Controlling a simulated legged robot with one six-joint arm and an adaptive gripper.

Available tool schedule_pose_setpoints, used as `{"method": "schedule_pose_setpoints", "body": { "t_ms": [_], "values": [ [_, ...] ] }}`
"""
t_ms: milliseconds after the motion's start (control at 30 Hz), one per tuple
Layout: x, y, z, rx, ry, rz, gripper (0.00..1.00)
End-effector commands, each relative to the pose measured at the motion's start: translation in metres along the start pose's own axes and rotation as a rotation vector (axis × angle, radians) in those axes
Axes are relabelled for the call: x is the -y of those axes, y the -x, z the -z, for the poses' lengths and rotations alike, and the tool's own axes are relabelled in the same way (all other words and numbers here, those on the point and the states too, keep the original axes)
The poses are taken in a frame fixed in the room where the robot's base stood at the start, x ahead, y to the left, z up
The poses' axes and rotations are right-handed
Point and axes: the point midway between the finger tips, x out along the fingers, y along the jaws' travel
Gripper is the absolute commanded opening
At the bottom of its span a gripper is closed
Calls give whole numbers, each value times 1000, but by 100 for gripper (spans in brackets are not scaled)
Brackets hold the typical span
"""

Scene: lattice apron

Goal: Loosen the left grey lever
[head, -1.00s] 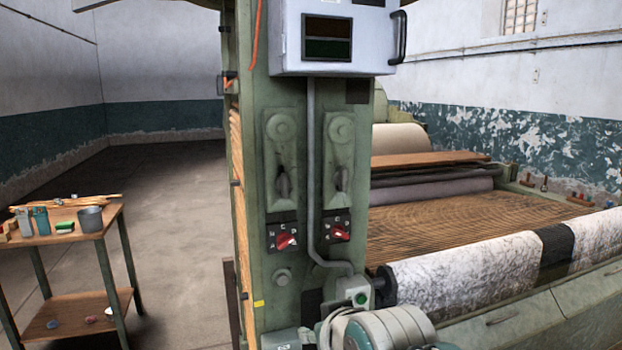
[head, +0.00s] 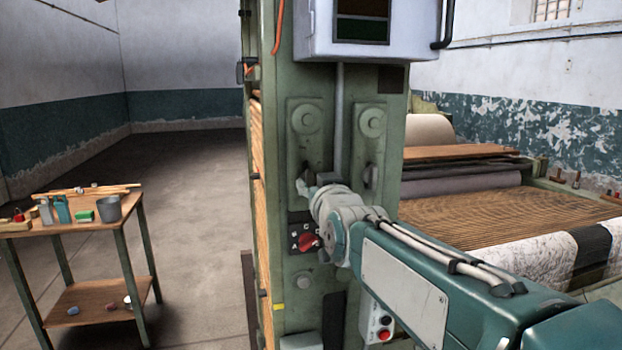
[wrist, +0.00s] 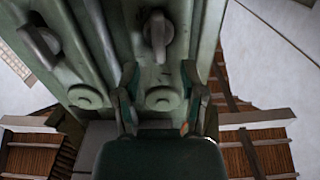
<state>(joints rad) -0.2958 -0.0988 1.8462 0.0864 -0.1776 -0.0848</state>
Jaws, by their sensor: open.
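The left grey lever (head: 308,172) hangs on its plate on the green machine column, below a round boss. My gripper (head: 308,188) is in front of its lower part and hides some of it. The wrist view looks turned over: the same lever (wrist: 157,36) shows at the top, beyond my open, empty fingers (wrist: 160,76) and roughly in line with the gap between them. The fingers look apart from it. The right grey lever (head: 370,175) stands beside it, also seen at the left of the wrist view (wrist: 41,45).
A red rotary switch (head: 309,242) sits below the left lever, close under my gripper. A grey conduit (head: 339,120) runs between the levers. A grey box (head: 362,28) juts out above. A wooden cart (head: 75,226) stands at left, with open floor behind it.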

Motion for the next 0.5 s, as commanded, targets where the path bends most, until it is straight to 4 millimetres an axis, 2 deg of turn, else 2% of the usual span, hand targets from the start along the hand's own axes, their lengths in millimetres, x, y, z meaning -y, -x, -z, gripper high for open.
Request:
{"method": "schedule_pose_setpoints", "body": {
  "t_ms": [100, 200, 500],
  "values": [
    [0, -19, -1, 2, 0, 0, 53],
    [0, -31, -1, 1, 0, 0, 53],
    [0, -41, 0, 0, 0, 0, 53]
  ]
}}
